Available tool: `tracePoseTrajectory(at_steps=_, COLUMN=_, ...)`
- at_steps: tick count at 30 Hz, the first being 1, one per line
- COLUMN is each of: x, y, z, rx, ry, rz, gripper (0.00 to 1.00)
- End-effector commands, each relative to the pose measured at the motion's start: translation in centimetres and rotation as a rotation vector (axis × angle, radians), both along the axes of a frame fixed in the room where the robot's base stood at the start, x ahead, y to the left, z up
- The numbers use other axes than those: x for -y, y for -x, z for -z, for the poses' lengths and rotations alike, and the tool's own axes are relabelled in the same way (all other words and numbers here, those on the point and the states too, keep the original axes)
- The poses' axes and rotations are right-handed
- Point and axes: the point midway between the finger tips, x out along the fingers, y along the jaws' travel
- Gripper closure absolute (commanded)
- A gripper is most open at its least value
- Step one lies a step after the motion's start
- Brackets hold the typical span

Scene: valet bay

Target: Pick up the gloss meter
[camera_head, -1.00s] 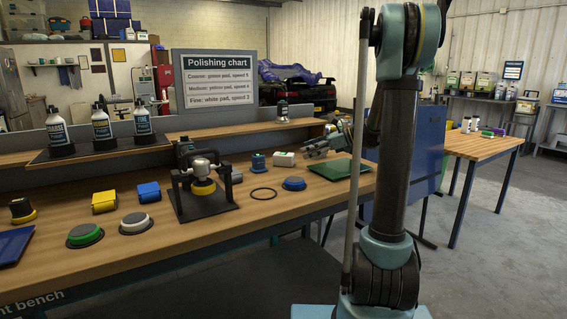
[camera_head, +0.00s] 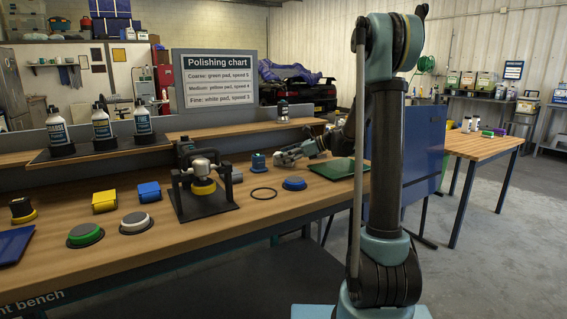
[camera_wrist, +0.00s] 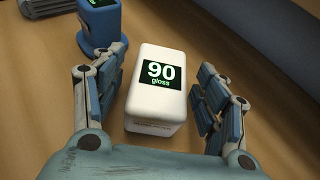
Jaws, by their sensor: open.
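In the head view my gripper (camera_head: 284,156) is low over the bench and hides the gloss meter.
A blue device (camera_wrist: 100,24) stands just beyond the left finger; it also shows in the head view (camera_head: 258,162). A black ring (camera_head: 263,193), a blue puck (camera_head: 294,183), a green tray (camera_head: 338,168) and a polisher on a stand (camera_head: 203,187) are nearby.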

Motion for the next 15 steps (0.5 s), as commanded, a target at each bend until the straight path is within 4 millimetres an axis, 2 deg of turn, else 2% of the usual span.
tracePoseTrajectory(at_steps=3, x=-0.84, y=-0.14, z=0.33, rx=0.001, ry=0.0, rz=0.0, gripper=0.33)
tracePoseTrajectory(at_steps=9, x=-0.84, y=-0.16, z=0.33, rx=0.0, ry=0.0, rz=0.001, gripper=0.33)
tracePoseTrajectory(at_steps=15, x=-0.83, y=-0.15, z=0.33, rx=0.0, ry=0.0, rz=0.0, gripper=0.79)
